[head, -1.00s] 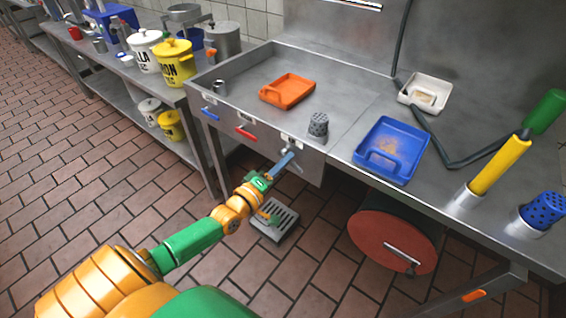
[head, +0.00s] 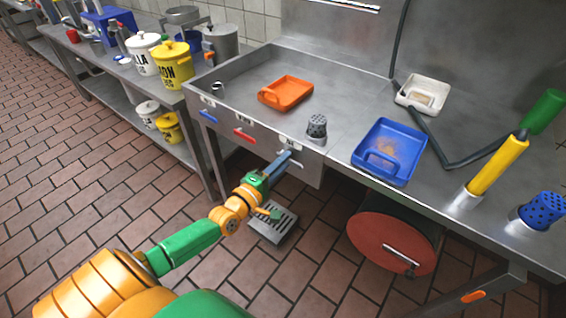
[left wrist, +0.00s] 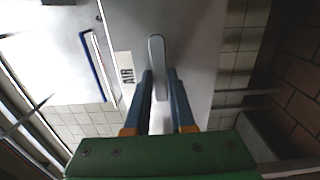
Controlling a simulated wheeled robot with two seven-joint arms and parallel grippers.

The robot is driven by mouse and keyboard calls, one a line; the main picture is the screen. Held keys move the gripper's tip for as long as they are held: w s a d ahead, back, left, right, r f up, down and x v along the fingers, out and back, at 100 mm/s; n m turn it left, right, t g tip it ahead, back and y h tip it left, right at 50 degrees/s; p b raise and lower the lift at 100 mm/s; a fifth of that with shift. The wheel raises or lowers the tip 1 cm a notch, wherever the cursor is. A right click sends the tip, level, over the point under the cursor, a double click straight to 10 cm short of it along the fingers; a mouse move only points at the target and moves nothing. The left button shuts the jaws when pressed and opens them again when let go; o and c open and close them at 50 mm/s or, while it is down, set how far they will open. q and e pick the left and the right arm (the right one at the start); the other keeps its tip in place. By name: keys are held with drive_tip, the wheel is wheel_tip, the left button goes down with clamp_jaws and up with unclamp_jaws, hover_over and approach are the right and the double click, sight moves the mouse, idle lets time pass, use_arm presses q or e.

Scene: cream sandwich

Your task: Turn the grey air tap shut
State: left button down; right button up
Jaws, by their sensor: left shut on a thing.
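The grey air tap handle (left wrist: 157,62) shows in the left wrist view, rising from between the blue fingers, with a label reading AIR on the panel beside it. My left gripper (left wrist: 162,88) is shut on this handle. In the head view my left gripper (head: 281,162) is at the front panel of the steel counter, below the rightmost label. There its fingers mostly hide the handle. My right gripper is in neither view.
A blue tap handle (head: 209,116) and a red tap handle (head: 244,134) sit on the same panel to the left. A grey perforated shaker (head: 317,127) stands above the air tap. A red-brown drum (head: 391,243) is below the counter at right.

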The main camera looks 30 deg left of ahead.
use_arm(q)
drive_tip(key=c, duration=0.8)
unclamp_jaws()
drive_tip(key=shift+o, duration=0.2)
drive_tip(key=s, duration=0.7)
drive_tip(key=shift+a+p, duration=0.25)
drive_tip(key=shift+p, duration=0.05)
